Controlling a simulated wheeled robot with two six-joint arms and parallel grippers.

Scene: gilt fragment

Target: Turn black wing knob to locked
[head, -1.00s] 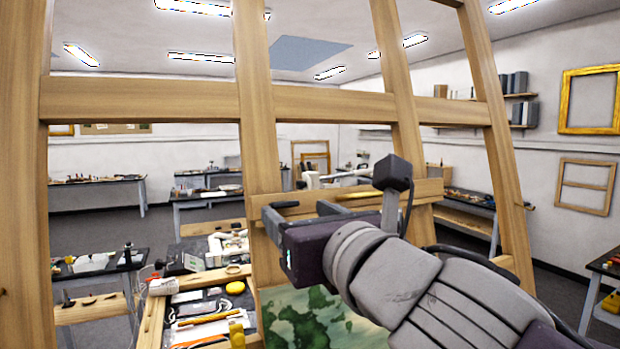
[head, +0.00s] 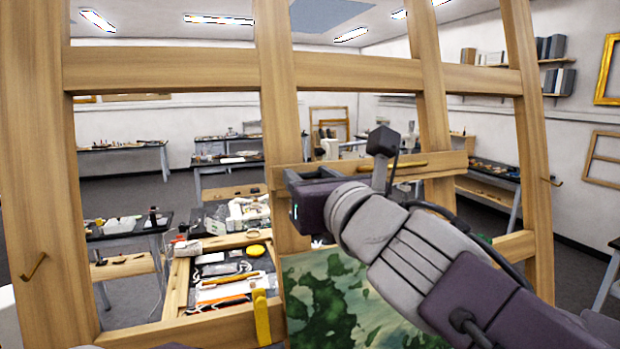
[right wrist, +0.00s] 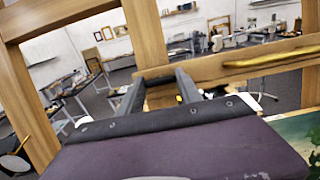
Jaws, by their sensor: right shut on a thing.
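My right gripper (head: 312,173) is at the wooden crossbar (head: 440,163) of a large easel, in front of the middle upright. In the right wrist view its two dark fingers (right wrist: 160,80) reach to the crossbar, beside the upright. It is shut on the black wing knob, which is mostly hidden between the dark fingertips, so I cannot read how the knob is turned. A green, blotched painting (head: 325,300) stands below my right gripper. My left gripper is not in view.
Wooden easel uprights (head: 40,190) and a high rail (head: 165,70) frame the space. A tray of tools (head: 225,275) lies at lower left, with a yellow clamp-like piece (head: 262,317) in front. A gold rod (head: 405,167) lies along the crossbar. Workbenches stand behind.

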